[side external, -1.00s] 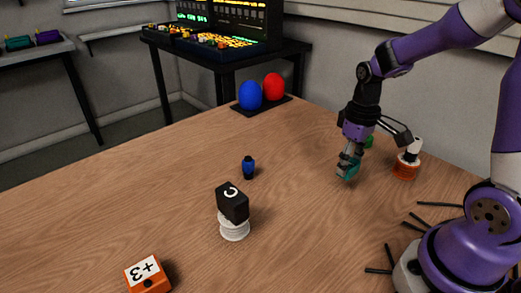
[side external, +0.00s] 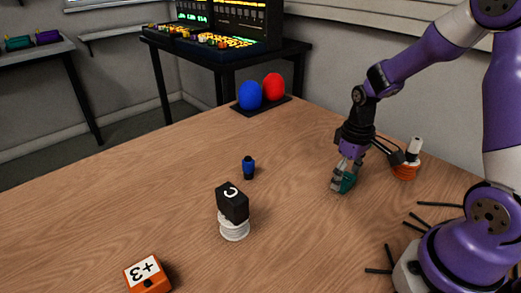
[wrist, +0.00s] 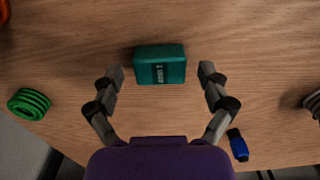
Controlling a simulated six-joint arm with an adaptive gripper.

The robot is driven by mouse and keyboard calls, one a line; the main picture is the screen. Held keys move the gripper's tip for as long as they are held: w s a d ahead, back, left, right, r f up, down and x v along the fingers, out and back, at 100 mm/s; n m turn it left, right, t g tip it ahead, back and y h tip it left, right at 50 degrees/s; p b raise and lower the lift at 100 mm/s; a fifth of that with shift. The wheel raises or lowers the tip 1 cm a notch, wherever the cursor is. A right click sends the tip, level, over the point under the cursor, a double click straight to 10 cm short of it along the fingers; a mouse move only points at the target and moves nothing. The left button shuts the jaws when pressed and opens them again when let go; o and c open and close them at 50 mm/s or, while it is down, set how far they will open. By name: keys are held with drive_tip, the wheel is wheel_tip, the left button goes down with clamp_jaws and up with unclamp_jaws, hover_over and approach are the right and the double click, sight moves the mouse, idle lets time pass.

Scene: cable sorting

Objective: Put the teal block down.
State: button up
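The teal block (side external: 347,183) is on the wooden table, below my gripper (side external: 343,172) in the side view. In the wrist view, the teal block (wrist: 160,64) lies between the two fingertips of my gripper (wrist: 161,72), with a strip of table showing on each side. My gripper is open, and neither finger touches the block in that view. A small printed label shows on the block. In the side view, the fingers hide part of the block.
An orange coil (side external: 405,171) with a white-and-black piece on it stands right of my gripper. A green coil (wrist: 29,104) lies left in the wrist view. A blue-and-black piece (side external: 248,167) and a white spool under a black block (side external: 232,204) stand left, with clear table between.

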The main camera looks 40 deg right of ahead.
sight(346, 178)
wheel_tip(346, 178, up, 12)
drive_tip(key=s+a+r+t, duration=0.4)
drive_tip(key=s+a+t, duration=0.1)
drive_tip(key=a, duration=0.4)
drive_tip(key=shift+a+t, duration=0.3)
